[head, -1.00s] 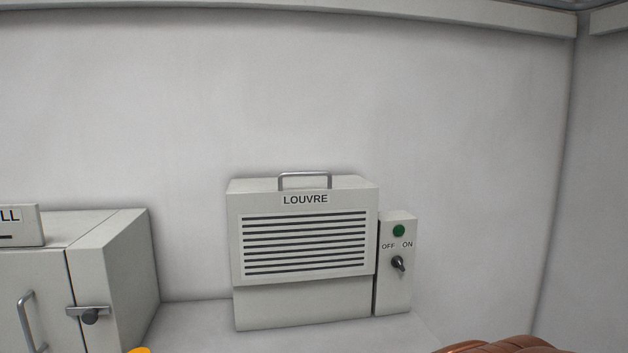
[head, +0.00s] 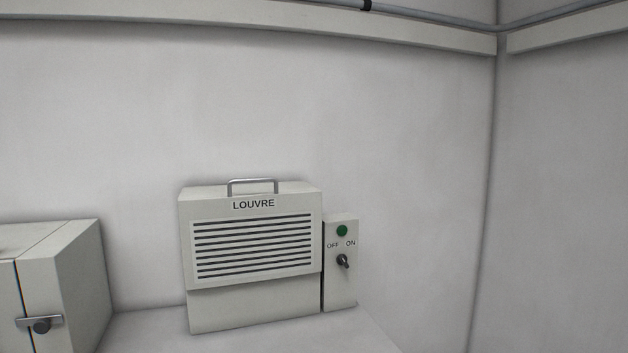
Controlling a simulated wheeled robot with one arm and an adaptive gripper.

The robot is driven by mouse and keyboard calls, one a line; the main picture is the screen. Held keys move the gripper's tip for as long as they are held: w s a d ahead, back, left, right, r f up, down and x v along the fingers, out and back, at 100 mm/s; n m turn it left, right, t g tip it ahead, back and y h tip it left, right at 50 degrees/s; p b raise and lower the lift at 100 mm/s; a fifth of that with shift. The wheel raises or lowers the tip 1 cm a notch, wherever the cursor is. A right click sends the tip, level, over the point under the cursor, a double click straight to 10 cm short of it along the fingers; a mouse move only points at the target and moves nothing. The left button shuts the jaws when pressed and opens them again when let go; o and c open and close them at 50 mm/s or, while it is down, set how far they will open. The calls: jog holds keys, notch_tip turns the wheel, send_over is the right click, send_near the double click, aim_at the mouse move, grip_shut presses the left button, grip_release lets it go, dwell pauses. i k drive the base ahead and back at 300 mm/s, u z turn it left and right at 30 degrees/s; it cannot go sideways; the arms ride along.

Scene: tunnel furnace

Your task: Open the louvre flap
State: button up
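The louvre unit (head: 253,300) is a pale grey box labelled LOUVRE, standing on a light surface against the wall. Its front carries a slatted louvre flap (head: 255,247) with several dark horizontal slots, lying flat against the box. A metal bar handle (head: 252,182) stands up at the top edge. To the right is a narrow switch box (head: 340,290) with a green round light (head: 342,231) and a dark knob (head: 343,261) under OFF and ON marks; the knob's exact setting is hard to read. My gripper is not in the picture.
A grey cabinet (head: 80,282) with a metal latch (head: 40,323) stands at the lower left, cut off by the picture edge. A wall corner rises at the right. The surface (head: 145,335) between the cabinet and the louvre unit is clear.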

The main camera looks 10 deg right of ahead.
aim_at(229, 241)
jog(key=z, duration=0.7)
jog(key=i, duration=0.85)
jog(key=u, duration=0.8)
